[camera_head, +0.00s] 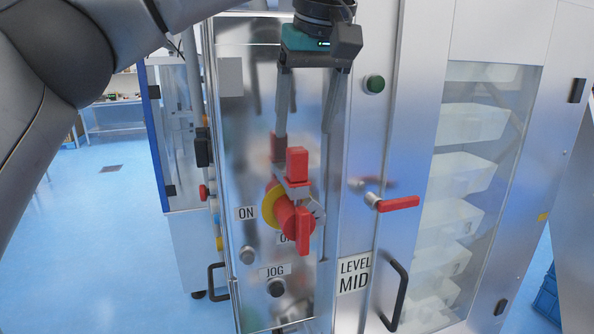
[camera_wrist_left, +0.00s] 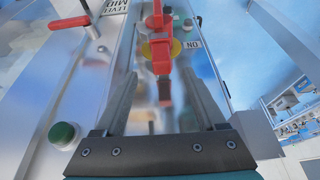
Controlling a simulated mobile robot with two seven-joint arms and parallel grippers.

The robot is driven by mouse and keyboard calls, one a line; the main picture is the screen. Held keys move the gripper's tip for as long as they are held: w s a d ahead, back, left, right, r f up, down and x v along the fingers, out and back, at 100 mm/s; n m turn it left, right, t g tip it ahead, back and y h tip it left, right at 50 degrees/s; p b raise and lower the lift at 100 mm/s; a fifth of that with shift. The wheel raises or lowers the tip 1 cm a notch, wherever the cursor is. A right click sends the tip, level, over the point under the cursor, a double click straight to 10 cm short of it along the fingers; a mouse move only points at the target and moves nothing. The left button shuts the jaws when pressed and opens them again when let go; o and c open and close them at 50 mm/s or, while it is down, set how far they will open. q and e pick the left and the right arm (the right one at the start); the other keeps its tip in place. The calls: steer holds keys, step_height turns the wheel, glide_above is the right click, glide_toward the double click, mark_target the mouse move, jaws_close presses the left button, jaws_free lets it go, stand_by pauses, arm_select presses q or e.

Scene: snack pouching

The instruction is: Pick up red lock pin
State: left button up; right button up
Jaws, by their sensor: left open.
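The red lock pin (camera_head: 297,161) has a blocky upright head and stands at the rotary switch with the yellow plate (camera_head: 270,208) and red handle (camera_head: 304,232) on the machine front. My left gripper (camera_head: 303,138) comes down from above, its two fingers spread. Nothing appears gripped. The pin's lower end is hidden. My right gripper is out of view.
A red lever (camera_head: 398,203) sticks out at the right, above the LEVEL MID label (camera_head: 354,275). A green button (camera_head: 375,84) is near the gripper. JOG (camera_head: 277,288) and other knobs sit below. A black door handle (camera_head: 396,294) projects at lower right.

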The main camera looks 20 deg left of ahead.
mark_target(299, 150)
arm_select(q)
steer(key=x, duration=0.8)
steer(key=shift+a+p, duration=0.15)
steer(key=shift+p, duration=0.25)
jaws_close()
